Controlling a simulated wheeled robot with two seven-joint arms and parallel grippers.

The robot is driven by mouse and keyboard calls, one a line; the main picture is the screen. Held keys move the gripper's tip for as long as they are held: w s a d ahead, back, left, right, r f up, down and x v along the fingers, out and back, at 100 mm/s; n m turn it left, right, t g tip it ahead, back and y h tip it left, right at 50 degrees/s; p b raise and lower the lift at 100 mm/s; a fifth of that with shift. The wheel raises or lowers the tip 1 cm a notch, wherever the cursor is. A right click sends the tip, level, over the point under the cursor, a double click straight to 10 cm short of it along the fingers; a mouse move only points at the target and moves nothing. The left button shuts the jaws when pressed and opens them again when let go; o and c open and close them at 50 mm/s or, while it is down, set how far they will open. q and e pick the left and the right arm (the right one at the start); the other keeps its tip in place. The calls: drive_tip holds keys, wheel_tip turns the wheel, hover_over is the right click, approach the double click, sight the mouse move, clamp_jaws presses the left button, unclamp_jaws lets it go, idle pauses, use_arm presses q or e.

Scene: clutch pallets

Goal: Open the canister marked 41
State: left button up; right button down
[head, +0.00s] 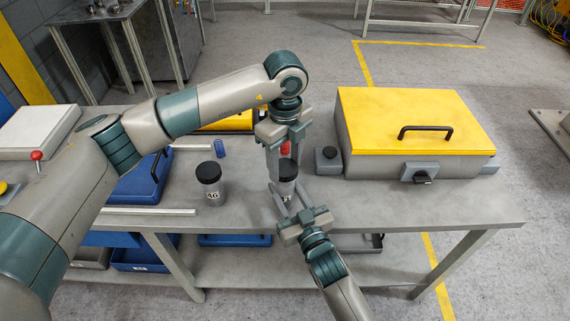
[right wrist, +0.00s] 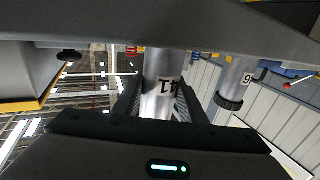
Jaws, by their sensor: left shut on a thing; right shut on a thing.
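The canister marked 41 (head: 287,188) is upright near the middle of the bench, a metal cylinder with a black lid (head: 288,167) on it. My left gripper (head: 284,168) comes down from above and is shut on the lid. My right gripper (head: 286,196) comes from the front and is shut on the canister body. In the right wrist view the canister (right wrist: 163,98) shows upside down between my right fingers, its 41 readable. Its lid is out of sight there. I cannot tell whether its base touches the bench.
A similar black-lidded canister (head: 210,187), its number ending in 6, stands to the left. A big yellow-lidded box (head: 412,120) and a small grey box with a black top (head: 328,160) are at the right. A blue case (head: 140,182) lies left. The bench's front right (head: 430,205) is clear.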

sight(285, 167)
use_arm(q)
drive_tip(key=shift+r, duration=0.3)
drive_tip(key=shift+r, duration=1.9)
use_arm(e)
drive_tip(key=c, duration=1)
unclamp_jaws()
drive_tip(key=shift+c, duration=0.2)
use_arm(q)
wheel_tip(285, 167, down, 2)
drive_tip(key=shift+f+b, duration=0.1)
drive_tip(key=shift+b, duration=1)
use_arm(e)
drive_tip(key=v, duration=1.2)
